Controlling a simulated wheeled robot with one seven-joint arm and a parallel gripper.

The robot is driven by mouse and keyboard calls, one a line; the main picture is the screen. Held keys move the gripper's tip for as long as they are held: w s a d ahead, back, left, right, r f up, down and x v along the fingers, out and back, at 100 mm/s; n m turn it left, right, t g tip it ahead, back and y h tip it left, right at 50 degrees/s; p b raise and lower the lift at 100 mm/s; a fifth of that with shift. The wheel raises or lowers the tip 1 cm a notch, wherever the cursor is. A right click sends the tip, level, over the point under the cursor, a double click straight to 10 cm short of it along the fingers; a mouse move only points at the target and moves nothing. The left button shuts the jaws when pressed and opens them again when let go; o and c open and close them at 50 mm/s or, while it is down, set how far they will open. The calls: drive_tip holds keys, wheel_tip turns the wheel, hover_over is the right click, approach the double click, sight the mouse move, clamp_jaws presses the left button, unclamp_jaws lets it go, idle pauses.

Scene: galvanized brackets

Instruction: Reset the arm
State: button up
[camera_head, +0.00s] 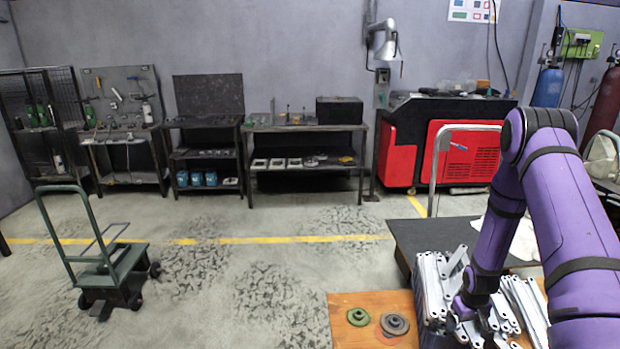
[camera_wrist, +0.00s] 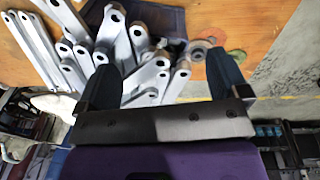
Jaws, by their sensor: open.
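My purple arm reaches down at the right of the head view, and my gripper (camera_head: 466,309) is low over a pile of galvanized brackets (camera_head: 431,290). In the wrist view my gripper (camera_wrist: 165,85) has its two dark fingers spread wide apart. Several grey brackets (camera_wrist: 66,70) with holes in their ends lie in a heap beyond and between the fingers. I see nothing held in the fingers. In the head view the arm hides part of the pile and the fingertips.
A wooden tabletop (camera_head: 345,335) holds the brackets, a green round part (camera_head: 358,317) and a grey round part (camera_head: 394,324). A dark table (camera_head: 425,238) stands behind it. A green hand cart (camera_head: 105,262) stands at left. The floor between is clear.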

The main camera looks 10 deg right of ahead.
drive_tip(key=w+a+r+t, duration=0.1)
drive_tip(key=w+a+r, duration=0.1)
drive_tip(key=r, duration=0.9)
drive_tip(key=w+a+r, duration=0.1)
drive_tip(key=a+r, duration=0.2)
drive_tip(key=r, duration=0.7)
drive_tip(key=s+a+r+t, duration=0.1)
drive_tip(key=s+a+r, duration=0.15)
drive_tip(key=r, duration=0.55)
drive_tip(key=s+a+r, duration=0.2)
drive_tip(key=a+r, duration=0.2)
drive_tip(key=r, duration=0.5)
drive_tip(key=s+a+r+t, duration=0.1)
drive_tip(key=s+a+r, duration=0.5)
drive_tip(key=s+r, duration=0.45)
drive_tip(key=s+a+r, duration=0.2)
drive_tip(key=s, duration=0.5)
drive_tip(key=s+a+r+t, duration=0.1)
drive_tip(key=s+a+r, duration=0.2)
drive_tip(key=s, duration=0.4)
drive_tip(key=shift+s+a+r+t+y, duration=0.15)
drive_tip(key=shift+s+r+t+y, duration=0.15)
drive_tip(key=shift+s+y, duration=0.1)
